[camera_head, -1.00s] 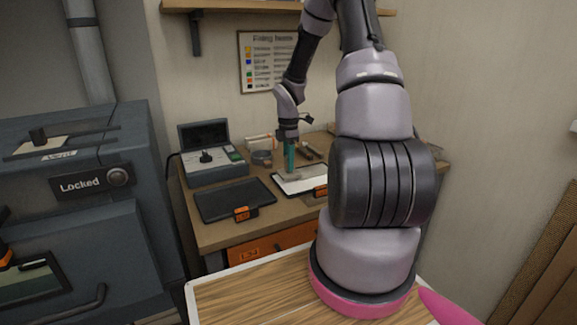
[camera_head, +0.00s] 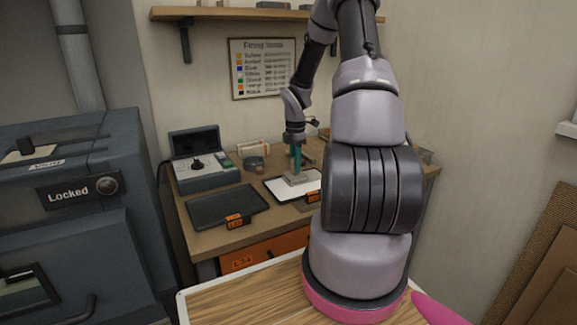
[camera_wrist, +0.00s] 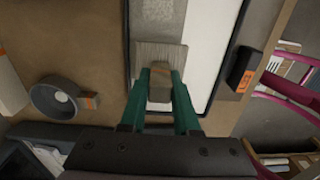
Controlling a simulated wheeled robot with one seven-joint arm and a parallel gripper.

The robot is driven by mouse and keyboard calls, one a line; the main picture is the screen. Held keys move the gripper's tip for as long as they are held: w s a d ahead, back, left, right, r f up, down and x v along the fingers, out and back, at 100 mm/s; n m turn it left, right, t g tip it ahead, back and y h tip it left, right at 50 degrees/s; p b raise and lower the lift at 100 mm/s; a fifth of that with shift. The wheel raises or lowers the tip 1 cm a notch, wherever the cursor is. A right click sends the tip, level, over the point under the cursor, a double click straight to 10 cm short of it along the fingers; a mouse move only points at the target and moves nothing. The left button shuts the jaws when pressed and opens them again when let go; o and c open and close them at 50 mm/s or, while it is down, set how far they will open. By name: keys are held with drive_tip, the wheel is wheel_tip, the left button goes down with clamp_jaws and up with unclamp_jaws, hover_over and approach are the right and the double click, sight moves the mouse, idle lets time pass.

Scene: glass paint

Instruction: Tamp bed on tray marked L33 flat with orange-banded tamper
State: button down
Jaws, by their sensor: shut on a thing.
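My gripper (camera_head: 296,170) is shut on the tamper (camera_wrist: 158,93), with its green fingers on both sides of the wooden handle. An orange band shows on the handle in the wrist view. The tamper's flat square plate (camera_head: 301,179) is over the pale bed of a tray (camera_head: 277,193); I cannot tell how firmly it presses. In the wrist view the bed is a grey textured strip (camera_wrist: 159,16) above the plate and a smooth white area (camera_wrist: 207,50) to the right.
An empty dark tray (camera_head: 205,207) with an orange tag lies to the left. A grey instrument box (camera_head: 205,176) stands behind it. A round dark bowl (camera_wrist: 60,98) is near the tray. A kiln marked Locked (camera_head: 60,220) is at the far left.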

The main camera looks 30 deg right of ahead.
drive_tip(key=shift+d, duration=0.25)
drive_tip(key=shift+f, duration=0.1)
drive_tip(key=shift+f, duration=0.65)
drive_tip(key=shift+f, duration=0.35)
idle(0.9)
drive_tip(key=shift+r, duration=1.15)
